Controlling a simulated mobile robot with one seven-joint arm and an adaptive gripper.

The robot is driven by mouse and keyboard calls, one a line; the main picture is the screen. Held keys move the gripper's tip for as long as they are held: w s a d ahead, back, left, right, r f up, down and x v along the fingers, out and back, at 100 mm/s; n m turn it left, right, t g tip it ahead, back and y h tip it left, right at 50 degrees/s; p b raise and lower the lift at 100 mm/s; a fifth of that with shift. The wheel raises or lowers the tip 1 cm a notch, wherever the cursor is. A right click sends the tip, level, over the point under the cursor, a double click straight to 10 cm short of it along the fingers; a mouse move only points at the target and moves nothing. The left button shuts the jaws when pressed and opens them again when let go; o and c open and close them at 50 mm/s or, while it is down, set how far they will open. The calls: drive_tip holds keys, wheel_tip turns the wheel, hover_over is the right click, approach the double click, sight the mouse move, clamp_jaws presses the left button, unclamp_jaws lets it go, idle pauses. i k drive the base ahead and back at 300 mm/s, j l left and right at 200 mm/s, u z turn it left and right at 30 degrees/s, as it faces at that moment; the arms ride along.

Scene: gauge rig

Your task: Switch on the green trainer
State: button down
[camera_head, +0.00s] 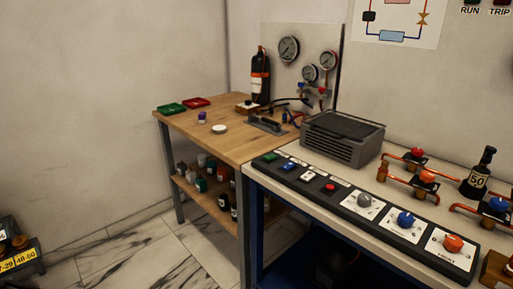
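A long black control panel (345,193) runs along the front edge of the pale bench on the right. At its far left end is a small green switch (269,156). To its right are a blue switch (289,165), a pale one (309,176) and a red one (330,187). Small labels lie beside them, too small to read. I cannot tell which way the green switch is set, or which unit is the green trainer. My gripper is not in view.
The panel also carries grey (364,200), blue (405,218) and orange (452,243) knobs. Behind it stand a grey finned unit (342,138), copper pipe valves and a black bottle (480,174). A wooden workbench (225,150) adjoins. Open tiled floor (165,255) lies front left.

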sight(271, 156)
drive_tip(key=i+j+z, duration=0.1)
drive_tip(key=j, duration=0.3)
drive_tip(key=i+j+z, duration=0.1)
drive_tip(key=i+j, duration=0.3)
drive_tip(key=j, duration=0.35)
drive_tip(key=i+j+z, duration=0.15)
drive_tip(key=j, duration=0.25)
drive_tip(key=i+j+z, duration=0.1)
drive_tip(key=j, duration=0.35)
